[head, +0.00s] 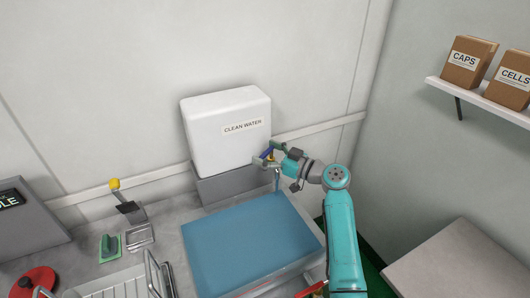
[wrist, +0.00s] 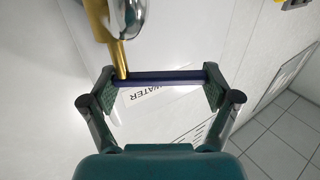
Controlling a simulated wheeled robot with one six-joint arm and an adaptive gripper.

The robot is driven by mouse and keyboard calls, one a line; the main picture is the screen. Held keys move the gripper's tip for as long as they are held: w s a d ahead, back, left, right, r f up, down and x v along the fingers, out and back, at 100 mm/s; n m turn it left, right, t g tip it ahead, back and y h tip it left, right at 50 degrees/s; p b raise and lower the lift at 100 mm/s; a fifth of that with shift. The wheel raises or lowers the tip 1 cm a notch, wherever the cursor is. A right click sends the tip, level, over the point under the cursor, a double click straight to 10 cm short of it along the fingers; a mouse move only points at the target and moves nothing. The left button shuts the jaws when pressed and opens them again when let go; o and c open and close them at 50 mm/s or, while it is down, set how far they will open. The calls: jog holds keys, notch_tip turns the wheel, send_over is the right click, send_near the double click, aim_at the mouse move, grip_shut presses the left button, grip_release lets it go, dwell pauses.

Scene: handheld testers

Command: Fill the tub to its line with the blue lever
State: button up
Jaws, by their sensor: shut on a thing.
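The blue lever (head: 267,152) sits on the tap of the white clean water tank (head: 222,135). In the wrist view the lever (wrist: 165,78) spans between the two pads of my gripper (wrist: 160,88), which is shut on it. The lever joins a brass stem (wrist: 103,30) beside a shiny metal spout (wrist: 128,15). In the head view my gripper (head: 277,152) is at the tap. A thin blue stream (head: 277,181) runs down below it.
Left of the tub are a wire rack (head: 130,283), a green-handled tool (head: 110,246), a yellow-knobbed lever (head: 116,185) and a red disc (head: 35,282). Cartons (head: 468,60) stand on a right wall shelf. A grey top (head: 450,265) is at lower right.

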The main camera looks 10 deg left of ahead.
jog(key=shift+f, duration=0.1)
dwell(0.3)
jog(key=o, duration=1.4)
jog(key=shift+o, duration=0.2)
jog(key=v, duration=1.2)
